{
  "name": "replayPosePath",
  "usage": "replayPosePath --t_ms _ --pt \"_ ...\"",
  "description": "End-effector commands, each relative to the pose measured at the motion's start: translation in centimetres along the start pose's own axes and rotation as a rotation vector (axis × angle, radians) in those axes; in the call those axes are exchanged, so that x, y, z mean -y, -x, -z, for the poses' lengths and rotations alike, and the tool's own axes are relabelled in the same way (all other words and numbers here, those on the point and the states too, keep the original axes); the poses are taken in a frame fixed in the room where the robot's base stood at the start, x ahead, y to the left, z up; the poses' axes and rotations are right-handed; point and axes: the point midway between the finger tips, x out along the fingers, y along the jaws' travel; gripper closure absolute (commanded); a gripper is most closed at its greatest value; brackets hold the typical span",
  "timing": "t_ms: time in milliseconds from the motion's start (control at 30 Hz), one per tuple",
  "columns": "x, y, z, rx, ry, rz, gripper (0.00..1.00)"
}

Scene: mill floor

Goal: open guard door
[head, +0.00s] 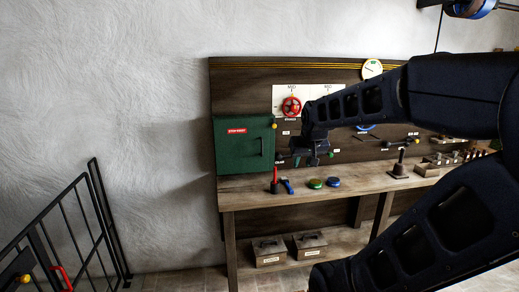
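The green guard door (240,156) hangs on the left end of the wooden backboard above the bench and looks closed. It has a red label (237,130), a dark vertical handle (262,146) near its right edge and a yellow knob (274,126) at its upper right corner. My gripper (297,158) is just right of the door, a little lower than the handle, and appears apart from it. The gripper is small and dark here, so its finger opening is unclear. My arm reaches in from the right and hides part of the backboard.
Below the door, the bench (245,188) carries a red-handled tool (274,180), a blue one (287,186) and green (315,184) and blue (333,182) round pieces. A red handwheel (291,107) is above my gripper. A black railing (105,225) stands at left.

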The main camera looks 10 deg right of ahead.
Motion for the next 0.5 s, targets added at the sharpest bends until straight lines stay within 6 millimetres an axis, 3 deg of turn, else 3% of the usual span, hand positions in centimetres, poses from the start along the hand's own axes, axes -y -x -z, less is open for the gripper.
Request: replayPosePath --t_ms 100,500 --pt "-0.4 -2.2 3.7 -0.064 -0.004 -0.007 0.70" --pt "-1.2 -10.1 15.1 -0.297 0.002 -0.016 0.70"
